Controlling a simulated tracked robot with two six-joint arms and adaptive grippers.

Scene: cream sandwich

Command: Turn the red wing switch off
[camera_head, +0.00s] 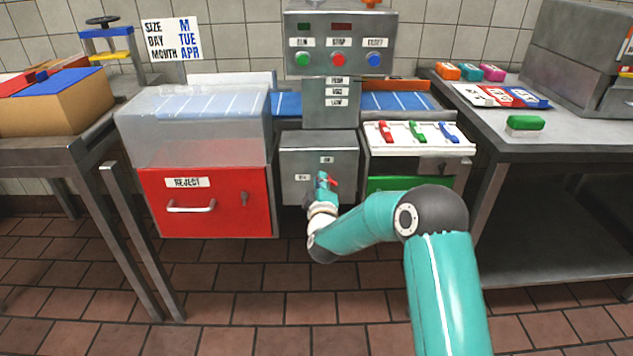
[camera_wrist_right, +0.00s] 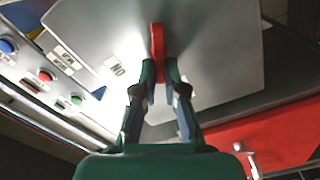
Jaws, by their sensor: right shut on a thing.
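The red wing switch (camera_head: 334,181) is on the front of the grey metal box (camera_head: 299,158) below the control panel, with small labels around it. In the right wrist view the red wing switch (camera_wrist_right: 157,40) stands out from the pale metal face, with a label beside it. My right gripper (camera_head: 324,184) is at the switch. In the wrist view my right gripper (camera_wrist_right: 159,68) has its two fingertips closed on either side of the switch's end. In the head view my arm and gripper partly hide the switch. My left gripper is in neither view.
A control panel (camera_head: 340,45) with green, red and blue buttons stands above. A red reject bin (camera_head: 215,215) is to the left. A white tray (camera_head: 450,150) with red, green and blue handled pieces is to the right. Tables stand at both sides; the tiled floor in front is clear.

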